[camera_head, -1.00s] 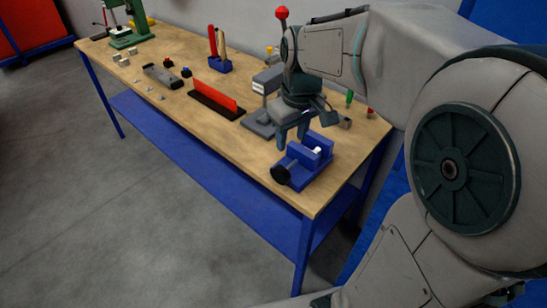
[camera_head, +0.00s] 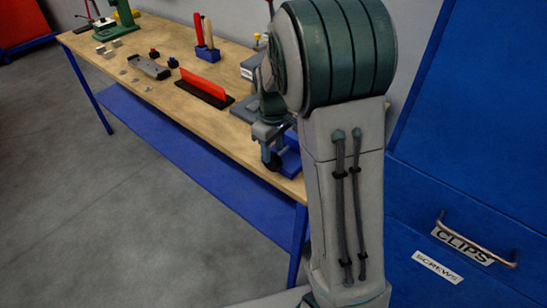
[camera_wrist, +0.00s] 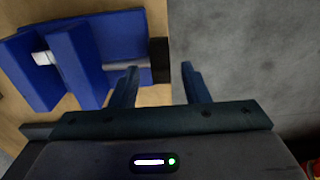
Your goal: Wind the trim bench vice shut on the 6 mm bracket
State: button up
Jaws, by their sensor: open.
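The blue bench vice (camera_wrist: 123,38) fills the upper left of the wrist view. In the head view the vice (camera_head: 291,160) is mostly hidden behind my arm. A small white piece (camera_wrist: 42,57), which looks like the bracket, shows in the gap between its jaws. The vice's black handle knob (camera_wrist: 159,60) is at its outer end, past the screw rod (camera_wrist: 127,65). My gripper (camera_wrist: 159,67) is open and empty, with its two fingertips on either side of the knob in the picture. I cannot tell whether they touch it.
The wooden bench (camera_head: 150,92) carries a red strip on a black base (camera_head: 203,84), a grey tray (camera_head: 149,67) and a blue holder with upright tools (camera_head: 207,52). A blue drawer cabinet (camera_head: 455,190) stands at the right. The floor in front is clear.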

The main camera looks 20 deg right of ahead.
aim_at(274, 155)
jog(key=shift+f, duration=2.25)
jog(key=shift+c, duration=0.3)
grip_shut()
jog(key=shift+d, duration=0.1)
jog(key=shift+f+b, duration=0.1)
jog(key=shift+b, duration=0.25)
jog(key=shift+f+t+b, duration=0.1)
jog(key=shift+t+b, duration=0.2)
jog(key=shift+b, duration=0.6)
